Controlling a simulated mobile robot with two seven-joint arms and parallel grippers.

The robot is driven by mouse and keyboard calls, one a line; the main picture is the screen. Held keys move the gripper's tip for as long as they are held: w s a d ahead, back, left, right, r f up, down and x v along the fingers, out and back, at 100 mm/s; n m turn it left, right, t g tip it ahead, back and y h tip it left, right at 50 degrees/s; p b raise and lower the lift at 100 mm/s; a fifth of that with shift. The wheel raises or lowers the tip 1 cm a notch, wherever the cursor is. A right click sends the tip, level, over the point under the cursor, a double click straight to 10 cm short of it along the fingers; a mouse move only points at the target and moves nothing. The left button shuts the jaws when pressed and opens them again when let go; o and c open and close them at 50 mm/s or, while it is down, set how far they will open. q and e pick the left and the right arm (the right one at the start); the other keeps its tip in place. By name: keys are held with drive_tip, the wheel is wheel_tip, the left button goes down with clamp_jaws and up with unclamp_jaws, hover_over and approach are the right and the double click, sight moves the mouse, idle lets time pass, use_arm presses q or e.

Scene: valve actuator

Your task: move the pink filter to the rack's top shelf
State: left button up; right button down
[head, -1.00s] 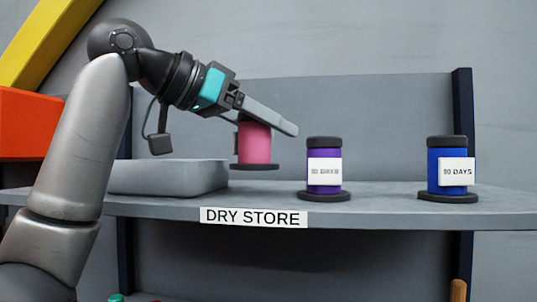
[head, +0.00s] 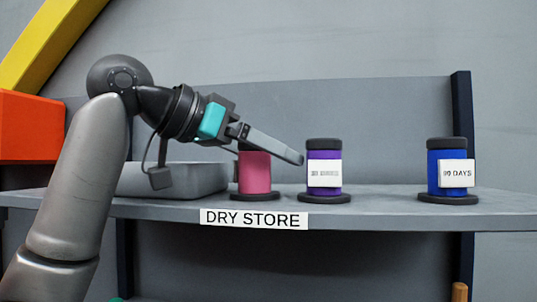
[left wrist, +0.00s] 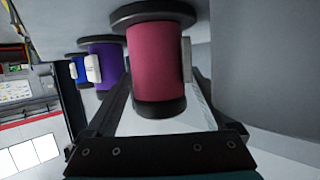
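The pink filter (head: 255,172) is upright at the rack's shelf labelled DRY STORE (head: 380,208), left of the purple filter. Its dark base looks level with the shelf surface; I cannot tell whether it bears fully on it. My left gripper (head: 272,146) reaches in from the left, its near finger crossing the filter's top in the head view. My right gripper is not in view.
A purple filter (head: 324,165) stands close to the right of the pink one, near the fingertip. A blue filter (head: 446,170) stands farther right. A grey box (head: 180,180) lies to the left on the shelf. Shelf space between purple and blue is clear.

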use_arm(q)
drive_tip(key=shift+r, duration=0.1)
drive_tip(key=b+v, duration=0.2)
drive_tip(key=v, duration=1)
drive_tip(key=shift+w, duration=0.15)
